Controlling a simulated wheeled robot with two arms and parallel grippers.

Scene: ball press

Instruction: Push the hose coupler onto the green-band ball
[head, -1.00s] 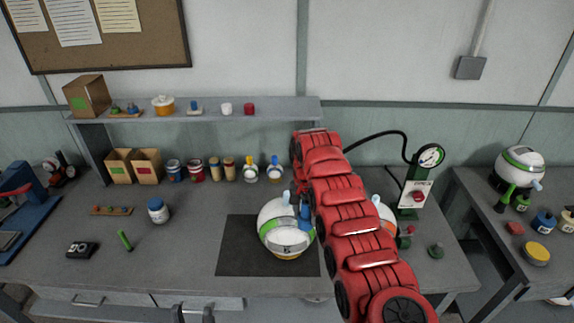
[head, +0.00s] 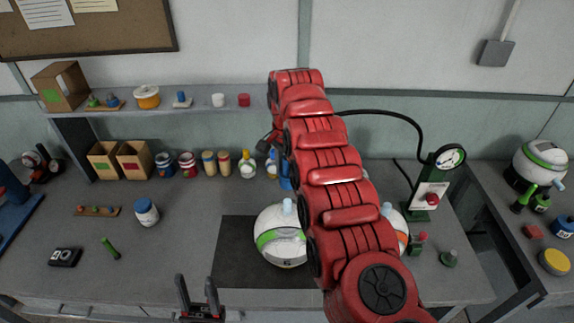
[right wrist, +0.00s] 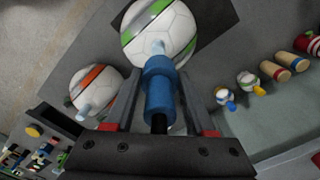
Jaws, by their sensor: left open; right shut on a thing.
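The green-band ball (head: 280,240) is white and sits on the dark mat (head: 235,270), its pale blue valve pointing up. It also shows at the top of the right wrist view (right wrist: 178,32). My right gripper (right wrist: 160,78) is shut on the blue hose coupler (right wrist: 159,92). In the right wrist view the coupler's front end lines up with the valve (right wrist: 158,47); in the head view the coupler (head: 285,172) is above and behind the ball, apart from it. My red right arm hides most of that gripper there. My left gripper (head: 198,285) is open and empty at the bottom edge.
An orange-band ball (right wrist: 97,88) stands beside the green-band ball, partly behind my right arm. A pump with a gauge (head: 435,185) and black hose is at the right. Jars and bottles line the back below a shelf (head: 200,103).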

